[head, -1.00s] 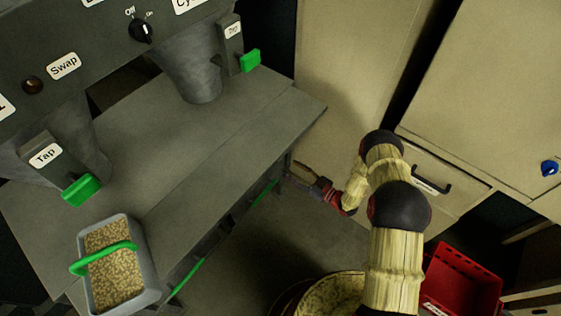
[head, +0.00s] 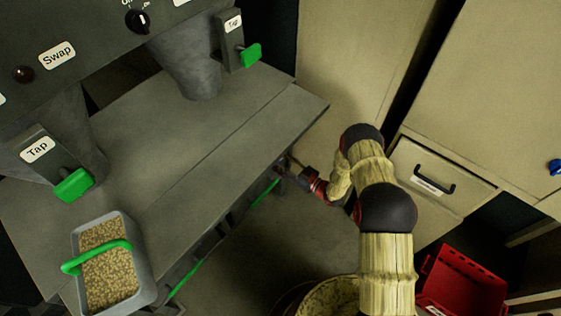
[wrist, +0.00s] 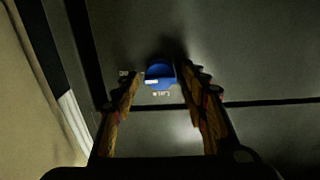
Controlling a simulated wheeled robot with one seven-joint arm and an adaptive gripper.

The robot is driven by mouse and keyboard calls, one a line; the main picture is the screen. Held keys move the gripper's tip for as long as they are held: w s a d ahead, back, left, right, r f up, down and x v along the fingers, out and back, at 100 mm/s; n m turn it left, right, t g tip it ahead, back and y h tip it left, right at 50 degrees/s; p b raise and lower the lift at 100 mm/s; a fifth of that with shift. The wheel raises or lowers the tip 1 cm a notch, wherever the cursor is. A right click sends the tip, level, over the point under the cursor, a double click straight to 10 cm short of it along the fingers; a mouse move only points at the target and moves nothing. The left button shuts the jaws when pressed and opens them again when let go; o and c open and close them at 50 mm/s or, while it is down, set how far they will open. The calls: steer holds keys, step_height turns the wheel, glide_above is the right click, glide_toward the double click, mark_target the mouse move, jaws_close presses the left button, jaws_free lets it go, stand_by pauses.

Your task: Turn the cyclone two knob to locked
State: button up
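A blue knob (wrist: 160,71) shows in the wrist view on a dark grey panel, with a white mark on its lower edge. Small white labels sit to its left and just below it, too small to read surely. My gripper (wrist: 161,84) is open, with one finger on each side of the knob. I cannot tell whether the fingers touch it. In the head view my gripper (head: 285,170) is at the right end of the grey machine bench, below its top, and the knob is hidden there.
The grey bench (head: 215,125) holds a tray of pellets (head: 108,277) with a green handle. Green taps (head: 73,185) and a black Off/On knob (head: 137,21) are on the machine. A drawer cabinet (head: 440,175) and a red bin (head: 462,283) stand at the right.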

steer(key=c, duration=1)
jaws_close()
